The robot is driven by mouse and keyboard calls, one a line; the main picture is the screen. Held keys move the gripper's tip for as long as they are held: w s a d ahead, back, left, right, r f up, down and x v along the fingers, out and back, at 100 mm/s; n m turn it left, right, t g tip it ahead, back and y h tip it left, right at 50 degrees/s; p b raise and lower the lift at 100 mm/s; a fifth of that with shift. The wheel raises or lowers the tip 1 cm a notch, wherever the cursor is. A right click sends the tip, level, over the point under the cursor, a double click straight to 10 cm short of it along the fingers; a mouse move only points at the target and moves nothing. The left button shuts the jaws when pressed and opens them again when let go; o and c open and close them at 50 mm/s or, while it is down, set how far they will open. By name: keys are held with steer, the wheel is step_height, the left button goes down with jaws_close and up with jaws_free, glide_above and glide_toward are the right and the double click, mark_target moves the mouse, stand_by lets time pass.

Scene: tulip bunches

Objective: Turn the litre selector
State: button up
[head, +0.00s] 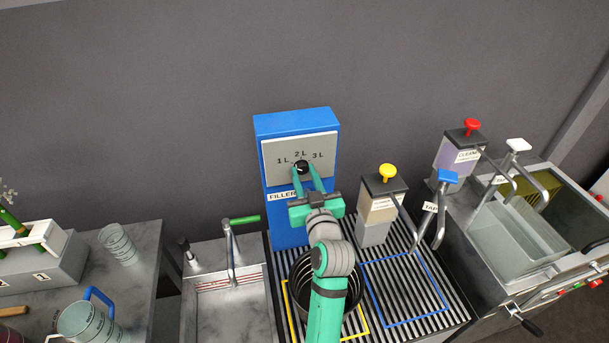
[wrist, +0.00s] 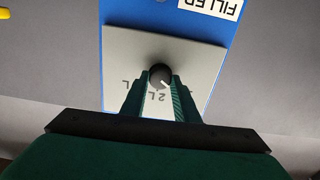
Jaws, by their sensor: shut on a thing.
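The litre selector is a small round black knob (head: 302,165) on the grey plate (head: 327,146) of the blue filler (head: 291,122). The labels 1 L, 2 L and 3 L run around it from left to right. My gripper (head: 303,170) reaches the knob from the front, one green finger on each side, and is shut on it. In the wrist view the dial is upside down and the knob (wrist: 159,76) sits between the fingertips (wrist: 159,81). The fingers partly cover the outer labels.
A dark round bucket (head: 302,291) stands on the slatted grate below, partly hidden by my arm. A yellow-topped dispenser (head: 380,208) stands right of the filler. A sink with a green-handled tap (head: 243,220) is at left.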

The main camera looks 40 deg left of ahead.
steer(key=m, duration=0.6)
steer(key=shift+w+m, duration=0.1)
steer(key=shift+m, duration=2.6)
steer(key=o, duration=1.1)
steer(key=shift+c, duration=0.2)
steer(key=v, duration=1.1)
steer(key=shift+f, duration=0.1)
